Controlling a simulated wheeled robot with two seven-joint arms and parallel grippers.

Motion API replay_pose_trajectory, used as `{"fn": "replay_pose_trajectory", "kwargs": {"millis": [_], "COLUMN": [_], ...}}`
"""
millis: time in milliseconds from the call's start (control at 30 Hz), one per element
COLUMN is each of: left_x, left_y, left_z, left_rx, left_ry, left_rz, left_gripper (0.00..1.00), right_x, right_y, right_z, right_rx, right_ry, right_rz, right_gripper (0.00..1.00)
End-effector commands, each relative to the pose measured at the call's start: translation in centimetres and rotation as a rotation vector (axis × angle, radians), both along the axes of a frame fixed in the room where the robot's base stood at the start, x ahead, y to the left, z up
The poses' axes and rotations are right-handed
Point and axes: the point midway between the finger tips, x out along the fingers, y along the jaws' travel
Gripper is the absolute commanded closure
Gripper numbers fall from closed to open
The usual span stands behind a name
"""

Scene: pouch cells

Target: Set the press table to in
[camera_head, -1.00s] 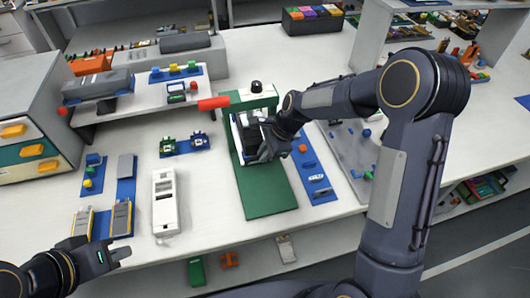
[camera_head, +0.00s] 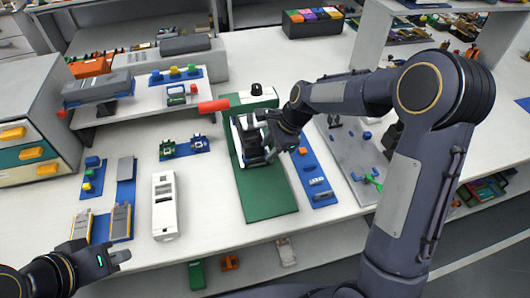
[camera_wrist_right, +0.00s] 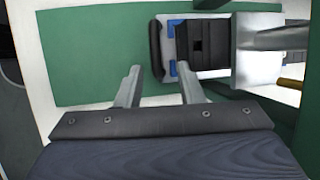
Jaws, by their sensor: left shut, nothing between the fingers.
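The press has a green base (camera_head: 268,200) and a red lever (camera_head: 213,105) sticking out to the left. Its press table, with a black block (camera_head: 252,136), sits on the green base; the right wrist view also shows the block (camera_wrist_right: 202,44), with a dark bar (camera_wrist_right: 155,52) along its left side. My right gripper (camera_head: 276,140) is just right of the table, partly hiding it. In the right wrist view, its fingers (camera_wrist_right: 160,76) are spread, with the bar's near end about between the tips. I cannot tell whether they touch. My left gripper (camera_head: 112,260) is shut and empty at the front left.
A white device (camera_head: 165,205) and a blue mat with grey cells (camera_head: 120,222) lie left of the press. A blue strip with small parts (camera_head: 318,180) lies close to its right. A grey plate (camera_head: 350,150) is further right. A raised shelf (camera_head: 150,100) stands behind left.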

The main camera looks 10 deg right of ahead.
Motion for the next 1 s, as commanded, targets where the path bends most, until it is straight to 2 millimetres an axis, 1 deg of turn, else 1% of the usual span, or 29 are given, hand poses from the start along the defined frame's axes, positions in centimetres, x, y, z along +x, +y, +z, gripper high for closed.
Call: {"fn": "replay_pose_trajectory", "kwargs": {"millis": [33,100,233,400,833,933,1000], "left_x": [0.0,0.0,0.0,0.0,0.0,0.0,0.0], "left_y": [0.0,0.0,0.0,0.0,0.0,0.0,0.0], "left_z": [0.0,-0.1,-0.1,-0.1,-0.1,-0.1,-0.1], "left_rx": [0.000,0.000,0.000,0.000,0.000,0.000,0.000], "left_ry": [0.000,0.000,0.000,0.000,0.000,0.000,0.000], "left_rz": [0.000,0.000,0.000,0.000,0.000,0.000,0.000], "left_gripper": [1.00,1.00,1.00,1.00,1.00,1.00,1.00], "right_x": [-0.1,-0.3,-0.5,-0.7,-0.7,-1.4,-2.8], "right_y": [-0.4,-0.8,-1.3,-1.6,-1.6,-2.1,-2.9], "right_z": [0.9,2.0,3.2,3.8,3.8,4.8,6.3], "right_rx": [0.000,0.000,0.000,0.000,0.000,-0.004,-0.014], "right_ry": [-0.005,-0.004,-0.004,0.000,-0.003,-0.032,-0.079], "right_rz": [-0.001,0.000,0.001,0.001,0.002,0.034,0.091], "right_gripper": [0.66,0.66,0.66,0.66,0.66,0.66,0.66]}}
